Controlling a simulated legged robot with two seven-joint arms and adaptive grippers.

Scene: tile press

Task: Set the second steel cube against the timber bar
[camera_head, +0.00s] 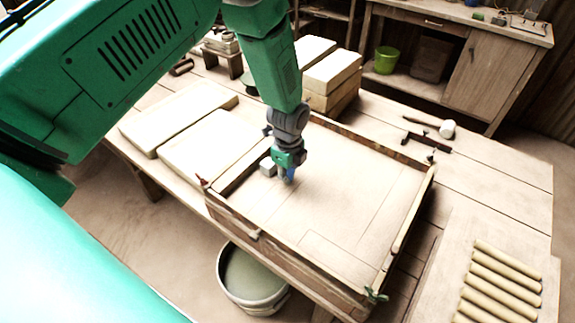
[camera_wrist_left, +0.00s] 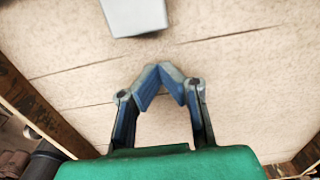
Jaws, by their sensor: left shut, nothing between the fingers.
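My left gripper (camera_head: 288,181) points down inside the wooden frame (camera_head: 300,262), just above or at its pale floor. Its blue fingers meet at the tips with nothing between them, as the left wrist view (camera_wrist_left: 172,70) shows. A grey steel cube (camera_head: 268,167) sits on the floor just left of the fingers, close to a timber bar (camera_head: 240,168) along the frame's left side. The cube shows in the wrist view (camera_wrist_left: 136,16), cut by the top edge and apart from the fingers. A small grey block shape (camera_head: 267,130) shows behind, partly hidden by my wrist; I cannot tell what it is.
Pale slabs (camera_head: 211,141) lie left of the frame, with stacked blocks (camera_head: 332,72) behind. A mallet (camera_head: 446,129) lies at the back right. Clay rolls (camera_head: 500,281) lie on a board at the front right. A bucket (camera_head: 251,277) stands below. The frame's right half is clear.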

